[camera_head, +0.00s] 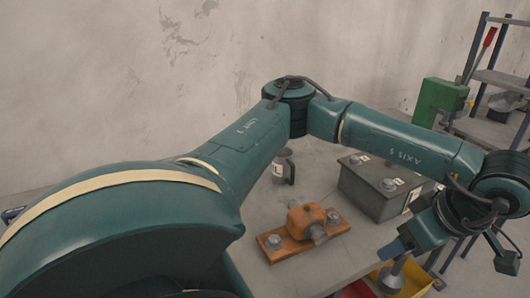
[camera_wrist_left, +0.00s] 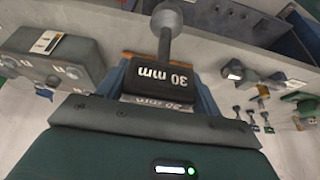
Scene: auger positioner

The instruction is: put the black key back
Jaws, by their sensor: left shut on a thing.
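The black key (camera_wrist_left: 158,76), marked "30 mm", is between the blue fingers of my left gripper (camera_wrist_left: 163,84) in the left wrist view. Its grey shaft and rounded end (camera_wrist_left: 167,25) point away from the gripper. In the head view my left gripper (camera_head: 393,257) is at the lower right, beside the table edge and above the coloured bins. A grey round-ended part of the key (camera_head: 392,279) shows below the fingers; the black block is mostly hidden there. My right gripper is not in view.
A dark grey box with knobs (camera_head: 372,200) stands on the grey table (camera_head: 345,262). An orange device (camera_head: 306,218) on an orange base and a grey mug (camera_head: 284,167) are left of it. Yellow bin (camera_head: 415,277) is below the edge. A shelf rack (camera_head: 497,80) stands at right.

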